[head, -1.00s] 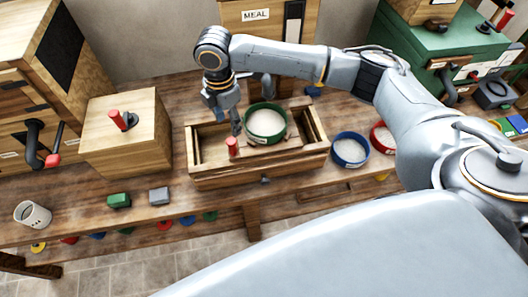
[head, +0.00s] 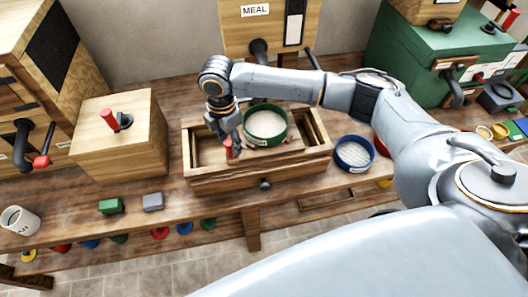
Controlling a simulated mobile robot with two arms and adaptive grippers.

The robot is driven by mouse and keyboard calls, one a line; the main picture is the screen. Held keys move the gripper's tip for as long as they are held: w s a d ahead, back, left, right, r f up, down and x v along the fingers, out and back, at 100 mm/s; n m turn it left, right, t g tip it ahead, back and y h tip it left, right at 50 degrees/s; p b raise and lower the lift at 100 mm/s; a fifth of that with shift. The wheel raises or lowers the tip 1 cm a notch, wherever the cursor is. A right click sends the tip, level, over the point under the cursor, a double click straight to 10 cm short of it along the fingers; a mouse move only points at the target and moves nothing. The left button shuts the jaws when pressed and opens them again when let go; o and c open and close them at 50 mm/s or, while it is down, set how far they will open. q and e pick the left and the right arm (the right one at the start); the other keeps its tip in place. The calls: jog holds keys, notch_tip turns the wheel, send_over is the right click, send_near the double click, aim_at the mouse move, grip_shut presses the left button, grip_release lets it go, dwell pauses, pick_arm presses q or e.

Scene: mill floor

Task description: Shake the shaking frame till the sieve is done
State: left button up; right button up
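The shaking frame (head: 205,181) is a long wooden box on the bench in the middle of the head view. A green-rimmed sieve (head: 249,141) with white meal in it sits in the frame. A red upright handle (head: 229,153) stands at the frame's front, left of the sieve. My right gripper (head: 230,146) is down at this handle, with its fingers beside it and partly covering it. Whether the fingers are closed on it I cannot tell. My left gripper is not in view.
A blue sieve (head: 354,154) and a partly hidden red sieve (head: 380,146) stand right of the frame. A wooden box (head: 148,153) with a red-handled crank is at left. A green block (head: 110,206), grey block (head: 153,202) and mug (head: 20,221) lie along the front.

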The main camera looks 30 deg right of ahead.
jog(key=c, duration=0.7)
jog(key=shift+a, duration=0.35)
jog(key=shift+c, duration=0.2)
jog(key=w+a, duration=0.1)
jog(key=a, duration=0.3)
jog(key=w+a, duration=0.1)
jog(key=a, duration=0.3)
jog(key=w+a, duration=0.2)
jog(key=a, duration=0.3)
jog(key=shift+b, duration=0.3)
jog(key=shift+d, duration=0.15)
jog(key=s+d+p, duration=0.3)
jog(key=d+p, duration=0.4)
jog(key=d, duration=0.2)
jog(key=shift+d, duration=0.15)
jog(key=shift+w, duration=0.1)
